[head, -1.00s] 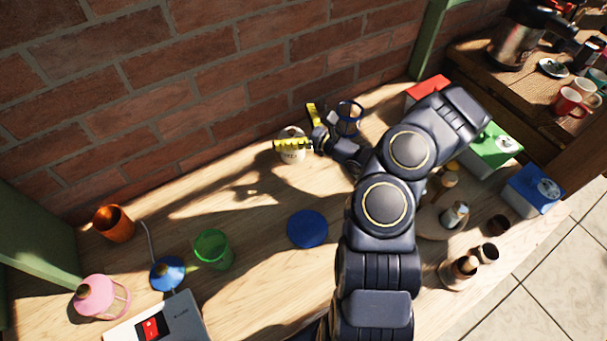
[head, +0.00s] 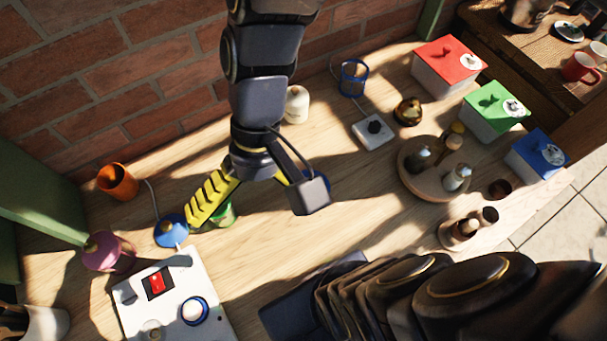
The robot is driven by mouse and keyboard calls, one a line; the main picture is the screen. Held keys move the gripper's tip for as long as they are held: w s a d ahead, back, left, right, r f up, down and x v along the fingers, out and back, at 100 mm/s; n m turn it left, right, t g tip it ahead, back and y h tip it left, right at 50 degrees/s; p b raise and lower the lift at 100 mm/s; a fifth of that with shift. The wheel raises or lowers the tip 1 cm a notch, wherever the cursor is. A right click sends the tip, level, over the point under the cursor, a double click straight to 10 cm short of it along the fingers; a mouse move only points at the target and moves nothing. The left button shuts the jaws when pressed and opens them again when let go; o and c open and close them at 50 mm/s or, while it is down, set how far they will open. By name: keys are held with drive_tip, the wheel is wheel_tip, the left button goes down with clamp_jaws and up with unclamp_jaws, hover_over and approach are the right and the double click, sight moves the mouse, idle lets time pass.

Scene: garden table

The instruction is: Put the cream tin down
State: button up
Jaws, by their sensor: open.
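The cream tin (head: 297,106) stands upright on the wooden table (head: 262,262) near the brick wall. My arm hides part of its left side.
An orange cup (head: 118,182), blue item (head: 171,231) and pink lantern (head: 105,252) stand left. Red (head: 450,66), green (head: 490,112) and blue (head: 538,155) boxes line the right.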

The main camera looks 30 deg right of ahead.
drive_tip(key=s+d+r+n+t+h, duration=0.1)
drive_tip(key=s+d+h, duration=0.1)
drive_tip(key=d, duration=0.3)
drive_tip(key=shift+s+d+t+h, duration=0.3)
drive_tip(key=shift+s+d+h, duration=0.1)
drive_tip(key=shift+h, duration=0.4)
drive_tip(key=shift+w, duration=0.15)
